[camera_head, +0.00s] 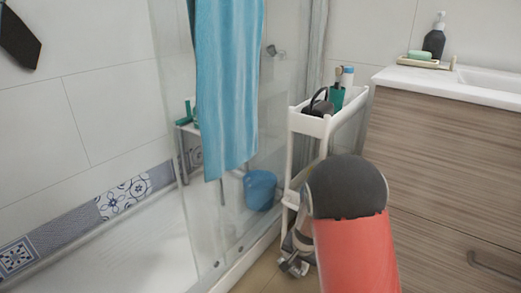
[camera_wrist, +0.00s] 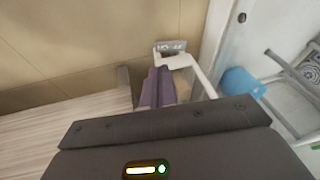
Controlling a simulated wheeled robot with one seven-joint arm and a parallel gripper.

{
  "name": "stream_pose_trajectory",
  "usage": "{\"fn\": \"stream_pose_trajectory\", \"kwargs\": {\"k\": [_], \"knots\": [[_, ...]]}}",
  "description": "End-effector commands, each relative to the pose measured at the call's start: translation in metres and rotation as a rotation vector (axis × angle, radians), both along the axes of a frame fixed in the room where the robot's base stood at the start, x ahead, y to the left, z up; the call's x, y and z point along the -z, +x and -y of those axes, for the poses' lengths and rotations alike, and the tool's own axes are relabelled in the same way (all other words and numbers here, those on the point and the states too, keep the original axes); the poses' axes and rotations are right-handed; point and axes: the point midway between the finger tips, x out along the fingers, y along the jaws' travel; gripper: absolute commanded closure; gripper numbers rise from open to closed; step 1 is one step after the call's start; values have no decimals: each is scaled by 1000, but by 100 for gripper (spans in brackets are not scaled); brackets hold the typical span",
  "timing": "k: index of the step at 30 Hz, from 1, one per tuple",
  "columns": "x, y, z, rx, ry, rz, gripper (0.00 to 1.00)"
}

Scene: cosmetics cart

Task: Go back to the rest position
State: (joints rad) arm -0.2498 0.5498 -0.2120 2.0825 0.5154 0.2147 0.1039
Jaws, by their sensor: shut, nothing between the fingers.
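My gripper (camera_head: 293,265) shows low beside the white cart in the head view, partly hidden by my red and dark arm. The narrow white cart (camera_head: 308,124) stands between the shower glass and the wood-front cabinet. The white frame (camera_wrist: 204,80) of the cart shows close past the fingers in the wrist view. My arm hides the cart's lower right part.
The wood-front cabinet (camera_head: 440,150) closes off the right side. The shower glass (camera_head: 285,75) with a blue towel (camera_head: 227,85) is on the left. A blue bucket (camera_head: 260,189) stands behind the glass. A little tan floor (camera_head: 262,278) is clear in front of the cart.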

Motion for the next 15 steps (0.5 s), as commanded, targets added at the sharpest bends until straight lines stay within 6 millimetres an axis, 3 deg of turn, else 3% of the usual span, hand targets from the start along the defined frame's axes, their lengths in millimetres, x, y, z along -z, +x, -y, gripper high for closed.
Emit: {"fn": "stream_pose_trajectory", "kwargs": {"k": [1, 6, 15], "knots": [[-34, -5, -1, -23, 19, 20, 100], [-121, -40, -4, -131, 54, 55, 100], [-239, -133, 5, -311, 12, 120, 100]]}}
